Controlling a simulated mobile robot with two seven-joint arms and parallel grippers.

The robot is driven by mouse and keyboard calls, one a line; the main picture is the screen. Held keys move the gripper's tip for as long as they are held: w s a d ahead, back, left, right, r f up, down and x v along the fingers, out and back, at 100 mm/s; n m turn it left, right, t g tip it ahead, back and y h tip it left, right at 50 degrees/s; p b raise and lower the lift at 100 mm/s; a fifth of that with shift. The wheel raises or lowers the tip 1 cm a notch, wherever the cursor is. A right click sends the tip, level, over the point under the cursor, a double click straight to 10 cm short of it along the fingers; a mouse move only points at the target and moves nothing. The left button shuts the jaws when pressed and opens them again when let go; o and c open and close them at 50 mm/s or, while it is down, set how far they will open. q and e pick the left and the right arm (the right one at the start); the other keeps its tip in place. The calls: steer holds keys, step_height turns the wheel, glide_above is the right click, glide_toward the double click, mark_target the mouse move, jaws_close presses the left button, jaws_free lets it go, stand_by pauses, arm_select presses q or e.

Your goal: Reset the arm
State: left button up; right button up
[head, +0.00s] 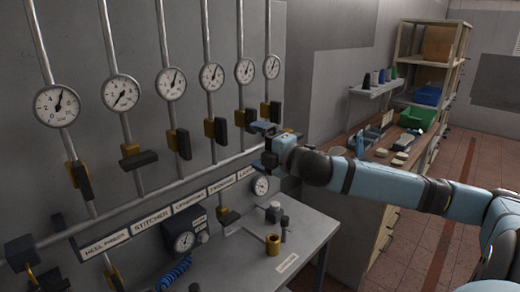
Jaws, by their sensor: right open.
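My right arm comes in from the right. Its gripper (265,143) is open beside the pipework, just below the rightmost valve (270,111). The gap between its fingers looks empty. I cannot tell whether a finger touches the pipe or the valve. My left gripper is not in view.
Several pipes with round gauges (57,105) and black-handled valves (178,143) line the wall above a labelled rail (145,221). A grey table (310,240) bears a brass cup (273,244) and small fittings. A workbench, shelf rack (430,55) and green bin (417,117) stand behind.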

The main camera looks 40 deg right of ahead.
stand_by(0.6)
steer(key=s+a+f+m+g, duration=0.1)
steer(key=s+a+f+m, duration=0.1)
steer(key=f, duration=0.7)
steer(key=s+a+f+m+g, duration=0.2)
steer(key=f+m, duration=0.1)
steer(key=f, duration=0.6)
steer(key=s+a+f+m+g, duration=0.1)
steer(key=s+a+f+m, duration=0.1)
steer(key=f, duration=0.7)
steer(key=s+a+f+m+g+y, duration=0.2)
steer(key=s+a+f+m, duration=0.7)
steer(key=s+a+f, duration=0.8)
step_height(320, 180, down, 2)
steer(key=shift+s+a+f+g, duration=0.15)
steer(key=shift+a+g, duration=0.35)
steer(key=shift+a, duration=0.5)
